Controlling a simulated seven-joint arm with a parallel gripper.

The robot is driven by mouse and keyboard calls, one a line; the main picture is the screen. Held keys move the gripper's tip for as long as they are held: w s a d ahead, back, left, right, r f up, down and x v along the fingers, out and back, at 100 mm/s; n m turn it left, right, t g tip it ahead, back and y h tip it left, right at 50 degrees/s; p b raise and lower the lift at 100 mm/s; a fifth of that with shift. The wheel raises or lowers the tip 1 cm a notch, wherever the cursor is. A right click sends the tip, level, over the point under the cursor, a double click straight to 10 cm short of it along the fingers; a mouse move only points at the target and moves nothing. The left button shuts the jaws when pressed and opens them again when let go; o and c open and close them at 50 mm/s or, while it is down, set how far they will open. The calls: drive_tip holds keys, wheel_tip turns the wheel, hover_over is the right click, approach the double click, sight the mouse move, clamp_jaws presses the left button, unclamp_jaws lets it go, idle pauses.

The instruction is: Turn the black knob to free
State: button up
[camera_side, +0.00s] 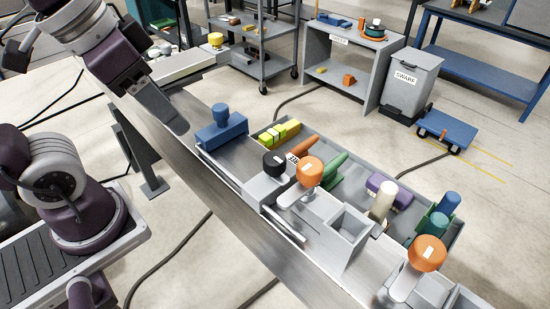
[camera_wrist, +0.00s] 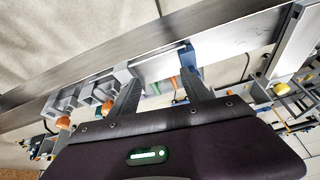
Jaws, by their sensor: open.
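The black knob (camera_side: 273,163) sits on a grey block of the bench fixture in the side view, with a small pale mark on its top. A small label (camera_side: 292,158) beside it is too small to read. My gripper (camera_side: 178,127) is up and left of the knob, apart from it, near the blue block with a round handle (camera_side: 222,130). In the wrist view my gripper (camera_wrist: 161,82) has its two fingers spread, with nothing held between them. I cannot make out the black knob in the wrist view; the left finger may hide it.
An orange knob (camera_side: 309,171) stands close right of the black knob, and another (camera_side: 428,252) farther along. An open grey box (camera_side: 350,222) stands between them. Behind is a tray with yellow blocks (camera_side: 279,133), green, purple and cream pieces. The rail (camera_side: 200,180) in front is bare.

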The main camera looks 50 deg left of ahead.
drive_tip(key=w+d+m+g, duration=0.3)
drive_tip(key=w+d+m, duration=0.15)
drive_tip(key=w, duration=0.25)
drive_tip(key=m+g, duration=0.2)
drive_tip(key=m, duration=0.1)
hover_over(275, 157)
wheel_tip(275, 157, down, 2)
drive_tip(key=shift+s+f, duration=0.15)
drive_tip(key=shift+f, duration=0.05)
wheel_tip(275, 157, down, 7)
drive_tip(key=shift+f, duration=0.1)
clamp_jaws()
